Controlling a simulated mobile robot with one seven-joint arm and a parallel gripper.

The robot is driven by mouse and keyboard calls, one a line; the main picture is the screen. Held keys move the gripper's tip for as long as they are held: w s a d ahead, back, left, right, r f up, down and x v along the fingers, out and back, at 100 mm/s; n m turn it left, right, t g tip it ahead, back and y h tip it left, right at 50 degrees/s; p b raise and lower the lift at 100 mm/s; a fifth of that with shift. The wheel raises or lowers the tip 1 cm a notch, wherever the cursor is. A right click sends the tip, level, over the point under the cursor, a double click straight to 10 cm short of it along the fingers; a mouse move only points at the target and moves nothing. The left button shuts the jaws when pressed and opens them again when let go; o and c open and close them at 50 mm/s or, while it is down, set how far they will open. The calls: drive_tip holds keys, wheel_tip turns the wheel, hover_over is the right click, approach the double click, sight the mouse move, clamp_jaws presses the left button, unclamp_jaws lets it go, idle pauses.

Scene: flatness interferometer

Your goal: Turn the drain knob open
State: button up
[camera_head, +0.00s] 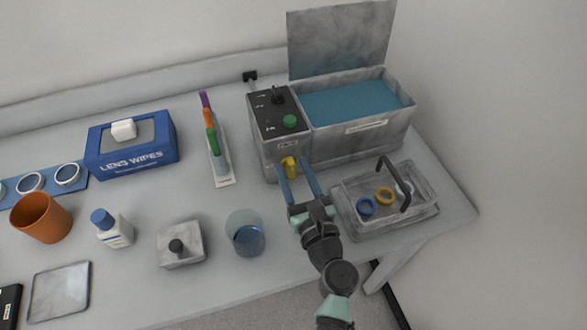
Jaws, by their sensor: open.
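The drain knob looks to be the small yellow knob (290,167) low on the front of the grey bath unit (360,144). My gripper (297,172) is in front of the unit with its two blue fingers spread. The fingers stand on either side of the yellow knob. I cannot tell whether they touch it. The bath's lid (342,38) stands open and blue liquid (350,101) fills the tank. The black control panel (273,112) carries a green button (290,121) and a black knob (278,97).
A clear tray with a black handle (392,185) holding coloured rings stands right of my gripper. A glass beaker (245,235) stands close on the left. A pen rack (220,166), a lens wipes box (132,146) and a lidded grey box (181,246) lie farther left.

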drive_tip(key=shift+w, duration=0.1)
clamp_jaws()
drive_tip(key=shift+a+n, duration=0.1)
drive_tip(key=shift+n, duration=0.2)
drive_tip(key=n+b, duration=0.2)
drive_tip(key=n, duration=0.1)
drive_tip(key=n+b, duration=0.1)
drive_tip(key=shift+a+f, duration=0.2)
drive_tip(key=shift+a, duration=0.05)
drive_tip(key=n+b, duration=0.1)
drive_tip(key=n, duration=0.1)
drive_tip(key=n+b, duration=0.2)
drive_tip(key=n, duration=0.1)
drive_tip(key=shift+a+f, duration=0.15)
drive_tip(key=shift+f, duration=0.05)
drive_tip(key=n+b, duration=0.2)
drive_tip(key=n, duration=0.1)
drive_tip(key=n+b, duration=0.1)
drive_tip(key=n, duration=0.1)
drive_tip(key=shift+s+a+f+b, duration=0.1)
drive_tip(key=shift+s+f+b, duration=0.15)
drive_tip(key=shift+b, duration=0.15)
drive_tip(key=shift+n+b, duration=1)
drive_tip(key=shift+n, duration=0.6)
